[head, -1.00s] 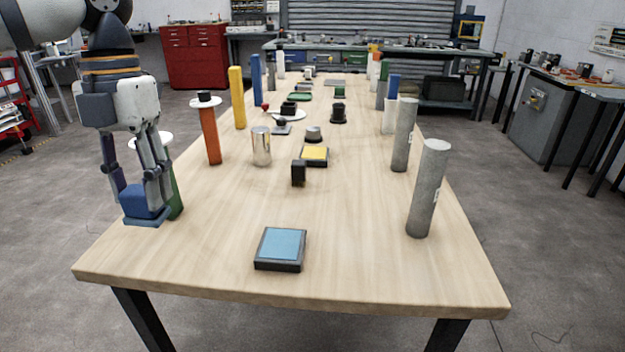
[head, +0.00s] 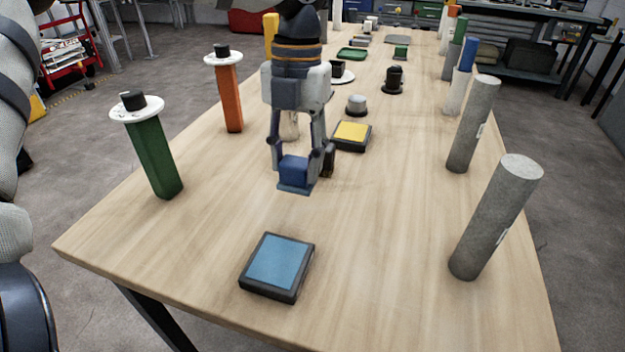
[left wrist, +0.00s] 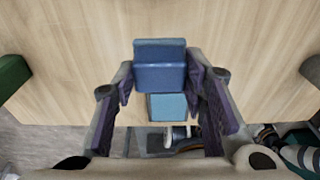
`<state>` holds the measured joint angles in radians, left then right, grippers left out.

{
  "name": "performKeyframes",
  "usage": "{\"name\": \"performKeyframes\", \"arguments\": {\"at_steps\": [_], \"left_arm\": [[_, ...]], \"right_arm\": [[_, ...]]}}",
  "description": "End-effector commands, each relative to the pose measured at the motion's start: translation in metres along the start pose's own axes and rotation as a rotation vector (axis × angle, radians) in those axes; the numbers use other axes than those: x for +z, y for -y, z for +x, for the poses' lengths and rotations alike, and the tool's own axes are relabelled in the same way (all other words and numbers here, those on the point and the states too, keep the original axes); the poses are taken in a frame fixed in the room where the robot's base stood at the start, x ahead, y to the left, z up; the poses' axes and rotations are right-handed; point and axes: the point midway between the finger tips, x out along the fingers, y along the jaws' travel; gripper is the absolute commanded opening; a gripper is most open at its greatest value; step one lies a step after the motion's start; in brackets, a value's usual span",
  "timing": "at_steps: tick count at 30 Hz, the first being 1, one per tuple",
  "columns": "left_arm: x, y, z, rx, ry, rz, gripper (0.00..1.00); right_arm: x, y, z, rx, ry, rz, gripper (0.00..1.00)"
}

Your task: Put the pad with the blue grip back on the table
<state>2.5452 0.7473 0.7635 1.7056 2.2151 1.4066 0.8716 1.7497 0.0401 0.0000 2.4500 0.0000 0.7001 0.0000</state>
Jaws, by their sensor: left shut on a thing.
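The pad with the blue grip (head: 295,187) is a flat blue plate with a blue block on top. My left gripper (head: 297,160) is shut on its blue block, fingers pointing down, over the middle of the table (head: 385,235). The pad looks level and seems to hang above the tabletop; the exact gap cannot be told. In the left wrist view the blue grip (left wrist: 160,72) sits between the fingers. A dark-framed box with a light blue top (head: 278,262) lies nearer to me, below the pad in the head view. My right gripper is not in view.
A green post (head: 155,158) and an orange post (head: 230,98), each topped with a white disc, stand on the left. Two grey cylinders (head: 495,215) (head: 473,125) stand on the right. A yellow-topped box (head: 351,132) lies behind the gripper. Wood between the gripper and right cylinders is clear.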

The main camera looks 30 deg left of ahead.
Motion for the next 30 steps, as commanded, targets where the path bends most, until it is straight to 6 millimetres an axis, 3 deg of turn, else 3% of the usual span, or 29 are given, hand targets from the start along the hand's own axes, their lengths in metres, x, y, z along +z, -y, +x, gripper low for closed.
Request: {"name": "performKeyframes", "arguments": {"at_steps": [1,7,11,18,19,21,30], "left_arm": [[0.003,0.005,0.010,0.004,-0.009,0.001,0.17],[0.010,0.018,0.026,0.003,-0.004,0.002,0.17],[0.012,0.016,0.050,0.002,-0.001,0.000,0.17],[0.012,0.016,0.050,0.000,0.004,0.000,0.17],[0.012,0.016,0.050,0.000,0.004,0.000,0.42],[0.012,0.016,0.050,0.000,0.004,0.000,0.57],[0.012,0.016,0.049,0.000,0.004,0.000,0.59]], "right_arm": [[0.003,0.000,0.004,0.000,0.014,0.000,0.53],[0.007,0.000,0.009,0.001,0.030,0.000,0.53],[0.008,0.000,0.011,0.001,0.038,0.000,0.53],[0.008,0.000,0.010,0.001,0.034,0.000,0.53],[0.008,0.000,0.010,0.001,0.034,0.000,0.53],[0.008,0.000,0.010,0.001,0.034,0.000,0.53],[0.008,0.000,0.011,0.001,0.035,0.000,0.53]]}}
